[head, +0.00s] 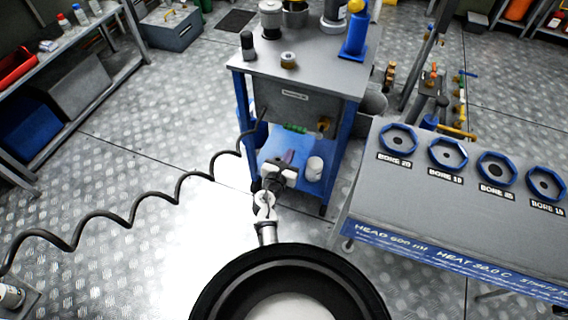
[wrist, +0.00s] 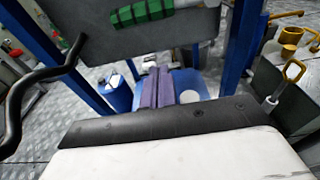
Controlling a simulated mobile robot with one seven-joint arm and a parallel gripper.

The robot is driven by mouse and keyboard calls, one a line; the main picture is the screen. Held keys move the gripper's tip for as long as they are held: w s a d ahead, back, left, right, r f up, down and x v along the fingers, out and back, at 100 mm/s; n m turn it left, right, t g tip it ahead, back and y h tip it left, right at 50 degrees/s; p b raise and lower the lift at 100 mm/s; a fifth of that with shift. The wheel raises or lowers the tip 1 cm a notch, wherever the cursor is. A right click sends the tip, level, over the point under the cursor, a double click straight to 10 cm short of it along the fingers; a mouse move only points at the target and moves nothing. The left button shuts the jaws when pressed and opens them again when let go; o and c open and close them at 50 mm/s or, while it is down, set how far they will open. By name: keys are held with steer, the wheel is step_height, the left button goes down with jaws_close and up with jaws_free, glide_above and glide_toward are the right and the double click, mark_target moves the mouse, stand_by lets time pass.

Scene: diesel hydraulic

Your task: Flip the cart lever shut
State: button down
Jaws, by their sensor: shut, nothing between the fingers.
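The cart (head: 312,55) has a grey top and blue legs and stands ahead of me. Under its grey box is a green-sleeved bar (head: 295,128), probably the lever; it lies roughly level.
A black coiled hose (head: 135,208) runs from the cart to the left. A white container (head: 314,168) stands on the lower blue shelf (head: 272,150). A grey bench with blue rings (head: 447,152) is close on the right. The floor to the left is open.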

steer(key=shift+w+d+r+p, duration=0.2)
steer(key=shift+w+r+p, duration=0.2)
steer(key=shift+w+r, duration=0.2)
steer(key=shift+w+d+r+p, duration=0.25)
steer(key=shift+w+r+p, duration=0.15)
steer(key=shift+w+r, duration=0.25)
steer(key=shift+w+d+r+p, duration=0.2)
steer(key=shift+w+r+p, duration=0.25)
steer(key=shift+w, duration=0.25)
